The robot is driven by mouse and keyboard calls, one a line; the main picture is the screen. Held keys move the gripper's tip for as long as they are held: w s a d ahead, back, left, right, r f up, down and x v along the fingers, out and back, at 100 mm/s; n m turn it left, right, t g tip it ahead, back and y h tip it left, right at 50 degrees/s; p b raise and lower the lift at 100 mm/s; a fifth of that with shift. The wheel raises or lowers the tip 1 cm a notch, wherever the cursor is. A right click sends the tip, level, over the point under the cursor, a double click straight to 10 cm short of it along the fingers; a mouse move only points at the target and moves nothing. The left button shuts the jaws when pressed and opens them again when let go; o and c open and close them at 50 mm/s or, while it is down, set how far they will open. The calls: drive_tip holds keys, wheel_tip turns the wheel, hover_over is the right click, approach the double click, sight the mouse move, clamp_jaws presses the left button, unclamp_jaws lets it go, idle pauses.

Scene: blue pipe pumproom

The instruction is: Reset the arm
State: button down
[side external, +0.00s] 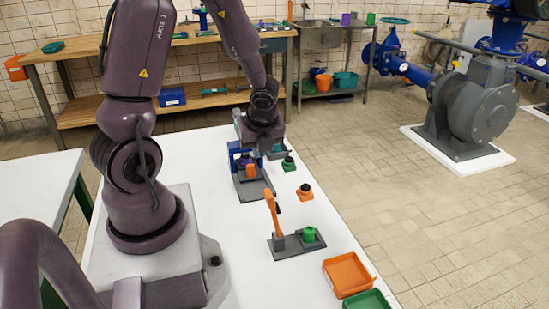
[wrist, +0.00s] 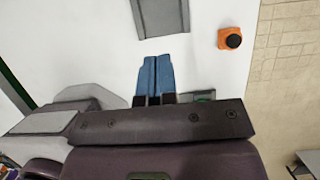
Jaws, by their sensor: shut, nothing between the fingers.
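My gripper (wrist: 153,62) shows in the wrist view with its two blue fingers together, shut and empty above the white tabletop. In the side external view my gripper (side external: 262,140) is over the far part of the white table (side external: 215,245). It is close to a grey-based fixture (side external: 252,188) with blue, purple and orange parts. My wrist hides part of that area, and I cannot tell the exact gap.
An orange block with a black knob (side external: 305,192) and a green one (side external: 288,162) stand nearby. A grey fixture with an upright orange lever (side external: 272,212) is nearer the camera. Orange (side external: 347,274) and green (side external: 367,300) trays sit at the table's right edge.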

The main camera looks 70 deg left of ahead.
drive_tip(key=s+d+r+n+t+h, duration=0.2)
drive_tip(key=d+r+n, duration=0.7)
drive_tip(key=r, duration=0.1)
drive_tip(key=s+d+r+n+t+h, duration=0.2)
drive_tip(key=d+r+n+t, duration=0.1)
drive_tip(key=d+r+n, duration=0.6)
drive_tip(key=shift+s+d+r+t, duration=0.25)
drive_tip(key=shift+r+t, duration=0.05)
drive_tip(key=shift+r, duration=0.35)
